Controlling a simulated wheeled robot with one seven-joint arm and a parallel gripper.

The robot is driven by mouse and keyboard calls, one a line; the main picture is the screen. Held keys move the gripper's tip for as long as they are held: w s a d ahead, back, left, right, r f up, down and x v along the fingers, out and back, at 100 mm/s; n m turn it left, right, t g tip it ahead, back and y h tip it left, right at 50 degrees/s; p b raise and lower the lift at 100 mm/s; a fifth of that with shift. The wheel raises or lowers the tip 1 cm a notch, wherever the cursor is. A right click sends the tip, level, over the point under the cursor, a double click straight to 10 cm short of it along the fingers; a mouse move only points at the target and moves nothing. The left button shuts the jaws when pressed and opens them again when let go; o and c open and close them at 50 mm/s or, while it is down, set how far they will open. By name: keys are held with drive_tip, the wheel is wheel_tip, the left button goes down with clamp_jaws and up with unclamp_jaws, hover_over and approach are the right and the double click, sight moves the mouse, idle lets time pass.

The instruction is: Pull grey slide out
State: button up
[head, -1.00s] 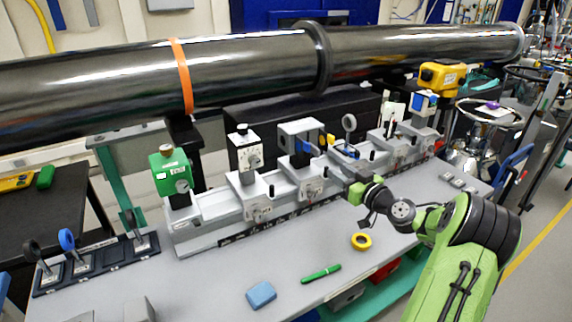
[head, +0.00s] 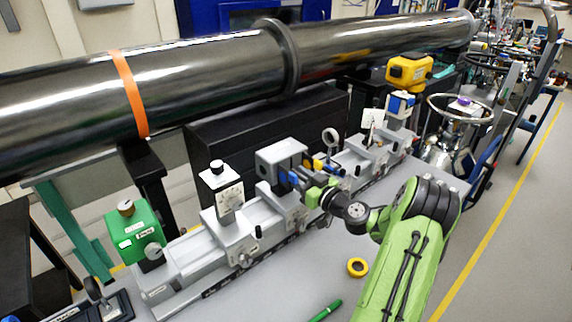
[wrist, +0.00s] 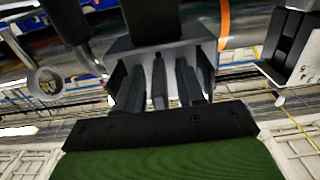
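A grey box-shaped housing (head: 280,158) stands on a carriage of the rail in the head view, with a blue part and a yellow part beside its right side. My gripper (head: 312,192) is close by this side, small and partly hidden. In the wrist view, a narrow dark grey upright piece (wrist: 158,80), seemingly the grey slide's tab, stands between the two dark fingers of my gripper (wrist: 160,90). Gaps show on both sides of it, so the fingers look open around or in front of it. The grey housing (wrist: 170,52) lies just beyond. The slide is not clear in the head view.
A green box (head: 135,238), a grey stage with a dial (head: 230,195) and a ring mount (head: 331,138) share the rail. A long black tube (head: 200,75) runs behind. Yellow tape (head: 357,267) and a green pen (head: 326,310) lie on the bench.

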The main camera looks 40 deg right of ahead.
drive_tip(key=shift+s+r, duration=0.1)
drive_tip(key=shift+s, duration=0.1)
clamp_jaws()
idle(0.3)
